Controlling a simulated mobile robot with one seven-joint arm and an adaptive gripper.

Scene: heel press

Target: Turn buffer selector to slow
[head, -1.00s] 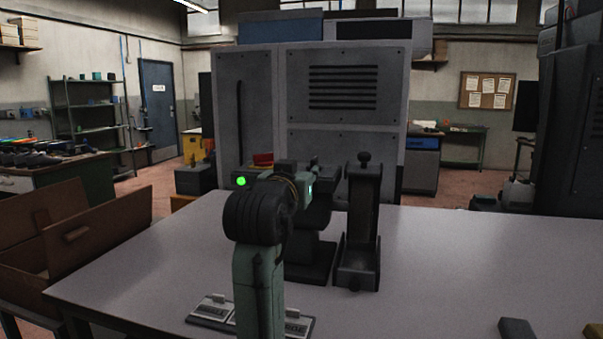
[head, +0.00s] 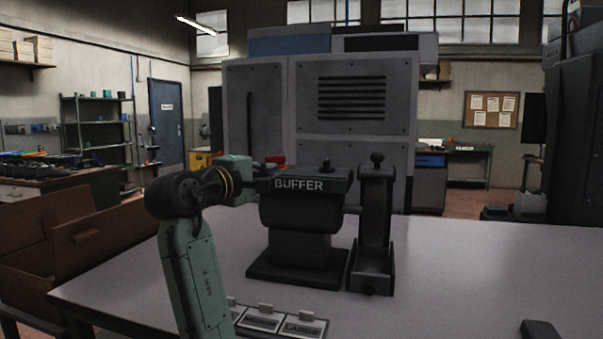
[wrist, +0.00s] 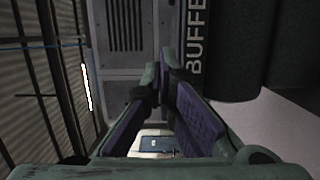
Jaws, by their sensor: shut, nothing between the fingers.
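The buffer (head: 300,222) is a dark machine with a drum and a square base, standing on the table. Its front bar carries the label BUFFER (head: 298,185). A small dark knob (head: 326,163) stands on top of the bar; it may be the selector, and no slow mark is readable. In the wrist view the label (wrist: 196,45) runs vertically, right of my fingertips. My gripper (wrist: 162,72) is shut and empty, its tips close beside the label bar; contact cannot be judged. In the head view my arm reaches to the left of the buffer, and the fingertips are not clear.
A dark upright stand with a round knob (head: 376,215) is close to the buffer's right. Several labelled plates (head: 300,325), one reading LARGE, lie at the table's front. Brown panels (head: 105,237) stand at left.

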